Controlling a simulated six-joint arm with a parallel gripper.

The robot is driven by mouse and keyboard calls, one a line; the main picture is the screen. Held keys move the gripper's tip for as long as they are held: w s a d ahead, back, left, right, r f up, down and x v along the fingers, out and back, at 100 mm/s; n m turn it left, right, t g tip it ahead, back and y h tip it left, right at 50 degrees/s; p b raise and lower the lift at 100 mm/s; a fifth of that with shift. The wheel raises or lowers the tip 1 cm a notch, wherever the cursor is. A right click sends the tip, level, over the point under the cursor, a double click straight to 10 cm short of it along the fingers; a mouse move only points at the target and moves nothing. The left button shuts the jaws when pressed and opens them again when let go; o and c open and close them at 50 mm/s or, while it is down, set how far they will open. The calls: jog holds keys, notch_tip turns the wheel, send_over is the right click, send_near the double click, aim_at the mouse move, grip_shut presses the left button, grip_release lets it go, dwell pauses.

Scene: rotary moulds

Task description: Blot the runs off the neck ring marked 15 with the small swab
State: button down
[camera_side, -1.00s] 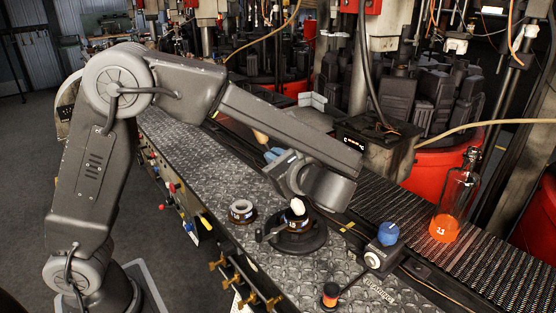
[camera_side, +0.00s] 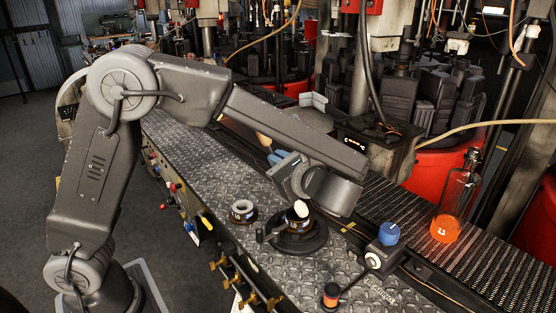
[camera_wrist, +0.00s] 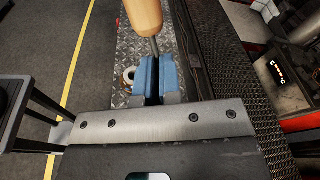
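My gripper (camera_side: 281,157) has blue pads shut on a swab with a wooden handle (camera_side: 262,138). In the wrist view the handle (camera_wrist: 145,14) and its thin metal shaft stand between the blue pads (camera_wrist: 154,76). The swab's white head (camera_side: 301,208) is low in the side view, at the top of a dark neck ring (camera_side: 297,222) on a round black stand (camera_side: 300,243). I cannot tell whether the head touches the ring. Its marking is too small to read surely. My wrist partly overhangs the ring, and the wrist view hides the head.
A pale-topped ring (camera_side: 242,209) sits left of the stand on the metal tread plate (camera_side: 195,160). A blue knob (camera_side: 388,234) and an orange-capped part (camera_side: 331,294) stand at the right and front. A bottle with orange contents (camera_side: 446,226) stands on the conveyor (camera_side: 400,205).

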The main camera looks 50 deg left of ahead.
notch_tip(320, 180, up, 7)
dwell(0.9)
dwell(0.9)
